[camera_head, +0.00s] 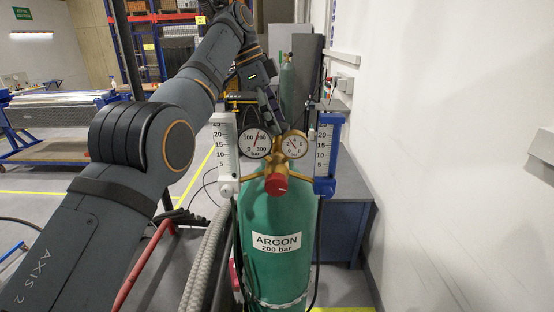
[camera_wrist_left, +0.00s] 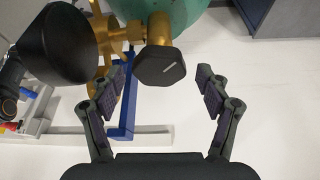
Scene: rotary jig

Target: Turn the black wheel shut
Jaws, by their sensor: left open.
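My left gripper (camera_wrist_left: 162,78) is open, with one finger on each side of the wheel in the picture; I see no contact. In the head view my left gripper (camera_head: 272,112) points down behind the brass regulator (camera_head: 293,145) on the green argon cylinder (camera_head: 280,235). I cannot make out the wheel there. My right gripper is in neither view.
Two round gauges (camera_head: 292,145) and a red knob (camera_head: 276,184) sit on the regulator. A white flowmeter (camera_head: 226,155) and a blue one (camera_head: 327,155) flank it. A black gauge body (camera_wrist_left: 66,42) is close left of the wheel. A wall (camera_head: 440,150) stands at right.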

